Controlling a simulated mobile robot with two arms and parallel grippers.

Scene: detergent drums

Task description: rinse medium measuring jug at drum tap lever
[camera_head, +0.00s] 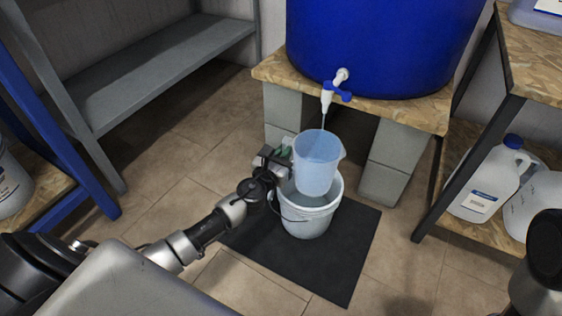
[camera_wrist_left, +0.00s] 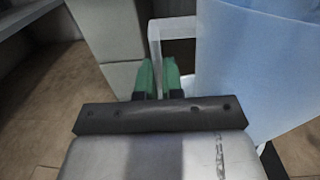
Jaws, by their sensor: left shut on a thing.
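The translucent pale blue measuring jug (camera_head: 318,165) is held roughly upright above the white bucket (camera_head: 306,220), under the tap (camera_head: 327,98). The tap has a blue lever (camera_head: 338,93) and sits low on the blue drum (camera_head: 385,40). A thin stream runs from the spout down toward the jug's mouth. My left gripper (camera_head: 285,153) is at the jug's left side, shut on its handle. In the left wrist view the green fingertips (camera_wrist_left: 158,78) meet the pale handle (camera_wrist_left: 172,28), with the jug's wall (camera_wrist_left: 255,75) at right. My right gripper is not in view.
The drum stands on a wooden board (camera_head: 270,70) over grey blocks (camera_head: 385,175). The bucket stands on a black mat (camera_head: 345,260). A rack with white jugs (camera_head: 490,180) is at right. A grey shelf (camera_head: 150,75) is at left. Tiled floor between is clear.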

